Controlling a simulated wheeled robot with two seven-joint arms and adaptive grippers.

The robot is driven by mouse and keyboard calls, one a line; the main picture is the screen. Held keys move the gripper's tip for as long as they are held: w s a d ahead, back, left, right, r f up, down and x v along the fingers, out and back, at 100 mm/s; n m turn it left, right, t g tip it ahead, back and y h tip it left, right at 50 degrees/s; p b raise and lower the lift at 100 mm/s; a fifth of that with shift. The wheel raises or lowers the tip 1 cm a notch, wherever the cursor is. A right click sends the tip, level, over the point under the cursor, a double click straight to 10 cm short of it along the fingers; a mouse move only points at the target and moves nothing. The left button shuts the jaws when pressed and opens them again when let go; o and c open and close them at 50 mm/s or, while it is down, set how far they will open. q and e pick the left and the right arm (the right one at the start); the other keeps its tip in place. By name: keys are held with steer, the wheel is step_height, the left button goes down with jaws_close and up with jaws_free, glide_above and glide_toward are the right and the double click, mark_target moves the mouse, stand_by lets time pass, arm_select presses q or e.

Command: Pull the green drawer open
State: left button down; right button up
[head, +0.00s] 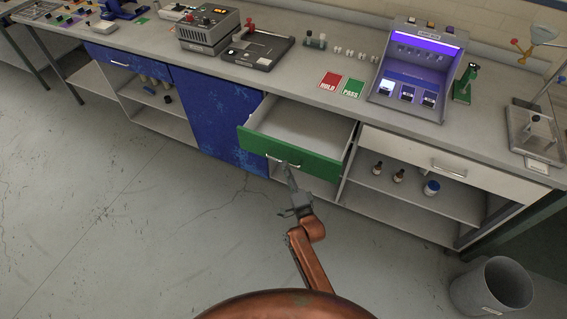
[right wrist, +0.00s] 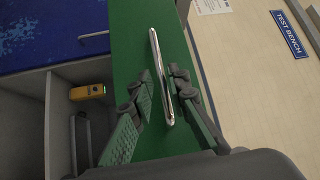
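The green drawer (head: 318,164) stands pulled out from the bench, and its pale inside shows empty. Its front also fills the middle of the right wrist view (right wrist: 133,40). The silver bar handle (right wrist: 157,62) runs lengthwise between the fingers of my right gripper (right wrist: 162,88). A finger lies on each side of the bar, with visible gaps, so the gripper looks open around the handle rather than clamped. In the head view my right gripper (head: 286,168) is at the handle, its arm coming up from below. My left gripper is not in view.
A blue cabinet door (head: 215,120) is left of the drawer, and a white drawer (head: 440,160) is to its right above shelves with small bottles. A grey bin (head: 492,287) stands at lower right. The floor before the bench is clear.

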steer(key=v, duration=0.8)
steer(key=shift+s, duration=0.15)
